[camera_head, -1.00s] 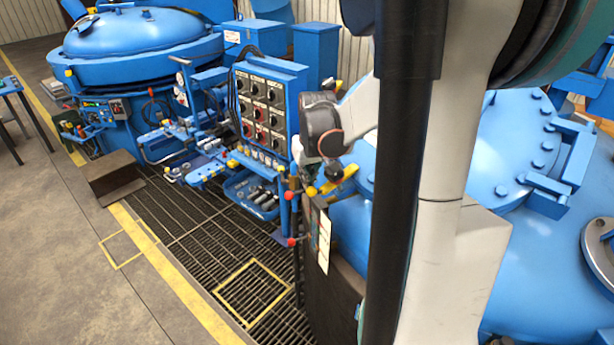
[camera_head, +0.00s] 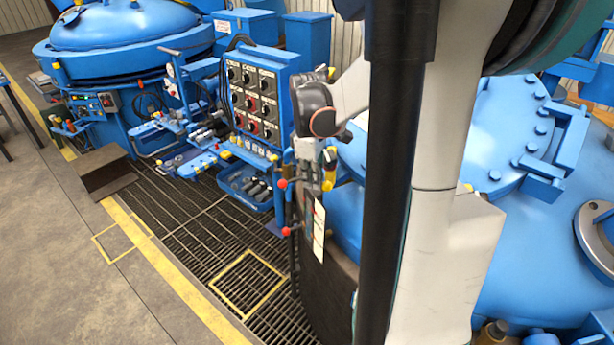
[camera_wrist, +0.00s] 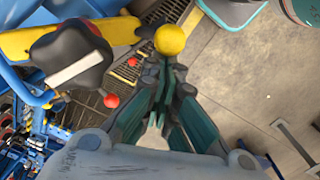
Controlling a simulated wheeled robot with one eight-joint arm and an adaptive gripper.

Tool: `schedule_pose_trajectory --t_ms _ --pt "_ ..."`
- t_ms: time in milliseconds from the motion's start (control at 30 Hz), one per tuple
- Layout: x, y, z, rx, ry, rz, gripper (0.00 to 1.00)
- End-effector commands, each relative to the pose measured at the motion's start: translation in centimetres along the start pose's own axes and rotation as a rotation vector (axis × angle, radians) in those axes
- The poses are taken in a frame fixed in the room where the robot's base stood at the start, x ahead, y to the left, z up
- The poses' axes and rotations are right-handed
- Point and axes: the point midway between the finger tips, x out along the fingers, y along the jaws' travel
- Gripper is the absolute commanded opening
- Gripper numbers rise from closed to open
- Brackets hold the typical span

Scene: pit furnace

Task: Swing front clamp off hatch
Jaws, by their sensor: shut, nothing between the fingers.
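A yellow clamp bar (camera_head: 329,168) shows beside the blue vessel in the head view, partly hidden by my gripper. In the wrist view the yellow bar (camera_wrist: 35,45) lies at upper left, with a black knob (camera_wrist: 72,60) on it. A yellow ball (camera_wrist: 170,40) on its end sits just beyond my fingertips. My gripper (camera_wrist: 163,68) is shut and empty, its fingers close to the ball; I cannot tell whether they touch. My gripper also shows small in the head view (camera_head: 318,172). The hatch under the clamp is mostly hidden.
A control panel (camera_head: 258,100) stands left of my gripper. Red-tipped levers (camera_head: 284,184) and a hanging tag (camera_head: 319,232) are close by. A bolted blue cover (camera_head: 515,130) is at right. Grating (camera_head: 215,235) and open floor (camera_head: 60,220) lie at left.

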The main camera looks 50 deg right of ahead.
Motion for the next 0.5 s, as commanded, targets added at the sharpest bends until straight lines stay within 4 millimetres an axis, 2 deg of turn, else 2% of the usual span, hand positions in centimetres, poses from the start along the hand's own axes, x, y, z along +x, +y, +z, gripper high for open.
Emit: schedule_pose_trajectory --t_ms 400,500 --pt "-0.2 -0.2 2.7 -0.342 -0.121 -0.038 0.0" --pt "-0.3 -0.1 3.3 -0.335 -0.118 -0.037 0.0"
